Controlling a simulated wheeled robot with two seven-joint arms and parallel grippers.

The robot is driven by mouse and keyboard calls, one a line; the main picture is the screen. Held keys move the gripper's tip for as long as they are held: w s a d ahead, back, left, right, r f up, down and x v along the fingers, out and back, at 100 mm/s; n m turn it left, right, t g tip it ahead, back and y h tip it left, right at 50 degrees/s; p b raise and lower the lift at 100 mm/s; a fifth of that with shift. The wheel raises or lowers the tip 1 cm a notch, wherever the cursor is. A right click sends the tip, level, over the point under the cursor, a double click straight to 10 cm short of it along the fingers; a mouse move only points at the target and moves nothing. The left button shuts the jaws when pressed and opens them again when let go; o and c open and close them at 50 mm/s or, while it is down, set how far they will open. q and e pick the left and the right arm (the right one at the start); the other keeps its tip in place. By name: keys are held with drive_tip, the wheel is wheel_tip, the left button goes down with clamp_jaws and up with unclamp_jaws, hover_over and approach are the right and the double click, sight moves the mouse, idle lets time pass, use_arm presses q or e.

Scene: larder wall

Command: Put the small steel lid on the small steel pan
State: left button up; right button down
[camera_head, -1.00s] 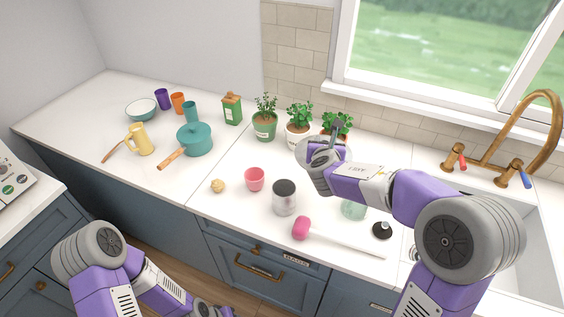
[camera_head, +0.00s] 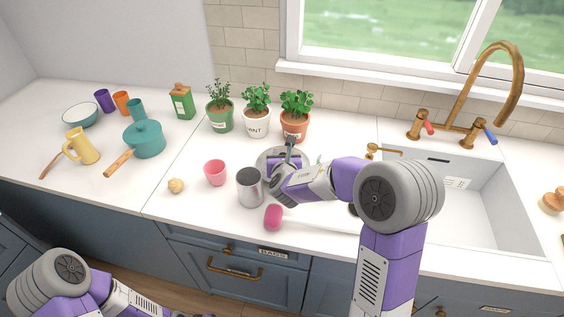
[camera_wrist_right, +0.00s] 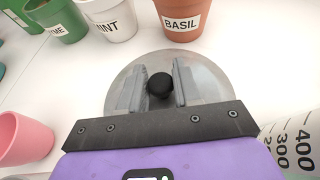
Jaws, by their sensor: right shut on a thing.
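My right gripper (camera_head: 289,159) is over the counter in front of the basil pot. In the right wrist view its two fingers (camera_wrist_right: 158,86) are shut on the black knob (camera_wrist_right: 159,86) of a round, flat steel lid (camera_wrist_right: 210,77). The lid's pale rim (camera_head: 266,156) shows partly in the head view; my gripper and forearm hide the rest. I cannot tell how high it is above the counter. A steel cylinder (camera_head: 249,190) stands upright to its front left; I cannot tell whether it is the small steel pan. My left gripper is below the picture.
Potted herbs (camera_head: 256,112) line the wall behind. A marked measuring vessel (camera_wrist_right: 292,143) is right of the lid. A teal pan (camera_head: 144,139) stands left; the sink (camera_head: 470,200) is right.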

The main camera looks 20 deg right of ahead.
drive_tip(key=shift+f, duration=0.75)
drive_tip(key=shift+f+b, duration=0.15)
drive_tip(key=shift+b, duration=0.15)
drive_tip(key=c, duration=0.8)
unclamp_jaws()
